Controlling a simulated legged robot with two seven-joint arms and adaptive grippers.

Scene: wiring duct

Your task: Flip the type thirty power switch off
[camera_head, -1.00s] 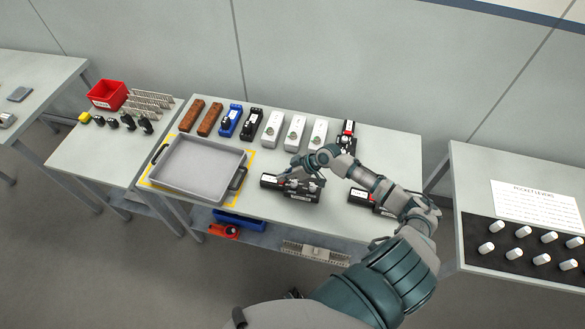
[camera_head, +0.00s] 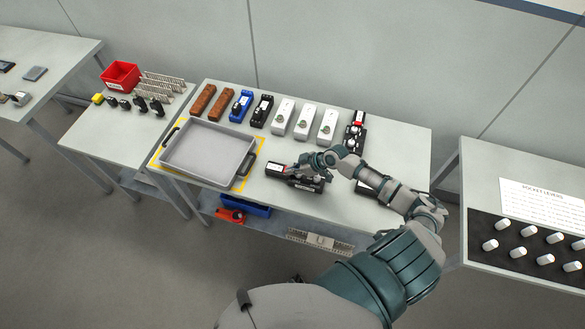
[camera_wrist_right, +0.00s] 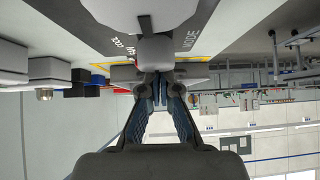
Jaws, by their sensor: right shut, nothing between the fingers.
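A black device with a white label (camera_head: 281,170) lies on the middle table, just right of the grey tray. Similar black devices are at the back right of the table (camera_head: 355,122) and behind my right forearm (camera_head: 366,189), the latter partly hidden. I cannot read which is type thirty. My right gripper (camera_head: 296,169) is at the first device's top, partly covering it; contact and switch position cannot be told. In the right wrist view its blue-grey fingers (camera_wrist_right: 159,88) are together and empty, pointing at a pale block (camera_wrist_right: 150,48). My left gripper is out of view.
A grey tray (camera_head: 165,157) sits on a yellow outline. A red bin (camera_head: 121,75) stands left. A side table with white knobs (camera_head: 502,224) is right.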

